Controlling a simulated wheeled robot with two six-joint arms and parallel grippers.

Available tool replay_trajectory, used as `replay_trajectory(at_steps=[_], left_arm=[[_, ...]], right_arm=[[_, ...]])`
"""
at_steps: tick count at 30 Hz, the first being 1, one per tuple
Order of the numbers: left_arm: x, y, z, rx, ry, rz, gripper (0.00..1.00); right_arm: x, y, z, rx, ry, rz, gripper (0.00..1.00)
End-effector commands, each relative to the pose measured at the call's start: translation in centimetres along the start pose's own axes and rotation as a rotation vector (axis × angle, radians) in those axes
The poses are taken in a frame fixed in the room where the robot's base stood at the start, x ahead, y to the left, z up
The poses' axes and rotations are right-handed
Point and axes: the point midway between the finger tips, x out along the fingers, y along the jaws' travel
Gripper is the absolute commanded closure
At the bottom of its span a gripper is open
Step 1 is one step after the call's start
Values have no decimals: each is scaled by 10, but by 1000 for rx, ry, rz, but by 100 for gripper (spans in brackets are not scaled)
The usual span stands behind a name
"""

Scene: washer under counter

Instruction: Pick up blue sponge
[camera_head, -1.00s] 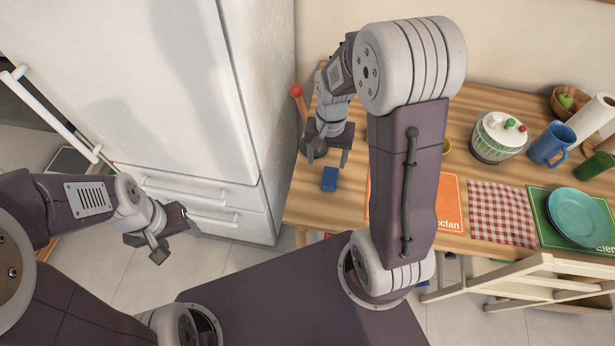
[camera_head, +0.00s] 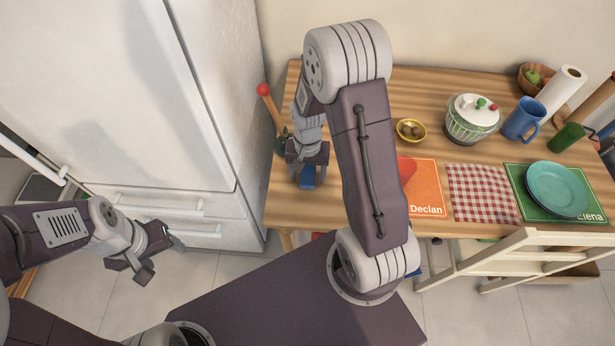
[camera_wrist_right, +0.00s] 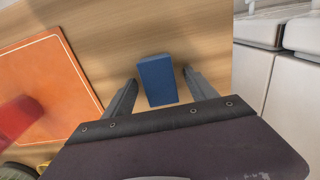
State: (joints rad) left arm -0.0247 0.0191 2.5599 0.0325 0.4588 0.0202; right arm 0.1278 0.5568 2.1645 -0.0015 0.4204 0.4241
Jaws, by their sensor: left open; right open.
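The blue sponge (camera_head: 308,176) is a small blue block on the wooden table, near its left front edge. In the right wrist view the sponge (camera_wrist_right: 157,80) lies between and just beyond the fingertips. My right gripper (camera_head: 308,180) points down over the sponge and is open, with one finger on each side; in the right wrist view the gripper (camera_wrist_right: 158,88) shows gaps on both sides of the sponge. My left gripper (camera_head: 152,262) is open and empty, over the floor in front of the fridge.
A tall white fridge (camera_head: 140,110) stands left of the table. An orange placemat (camera_head: 426,188), yellow bowl (camera_head: 410,130), checkered cloth (camera_head: 482,193) and teal plate (camera_head: 558,189) lie to the right. A red-topped wooden item (camera_head: 264,90) stands behind the right gripper.

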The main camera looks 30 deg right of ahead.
Motion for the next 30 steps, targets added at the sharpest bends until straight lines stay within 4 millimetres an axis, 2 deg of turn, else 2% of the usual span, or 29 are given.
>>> replay_trajectory(at_steps=[3,10,20,23,27,30], left_arm=[[0,0,0,0,0,0,39],[0,0,0,0,0,0,39],[-2,0,0,0,0,0,39],[-5,0,-1,0,0,0,39],[-12,0,-1,0,0,0,39],[-13,0,-1,0,0,0,39]], right_arm=[[-1,0,0,0,0,0,34],[-1,0,0,0,0,0,98],[-7,0,-1,0,3,-1,98],[-19,0,-1,0,3,-2,98],[-47,-1,-1,0,5,-3,98],[-58,24,0,6,3,-2,98]])
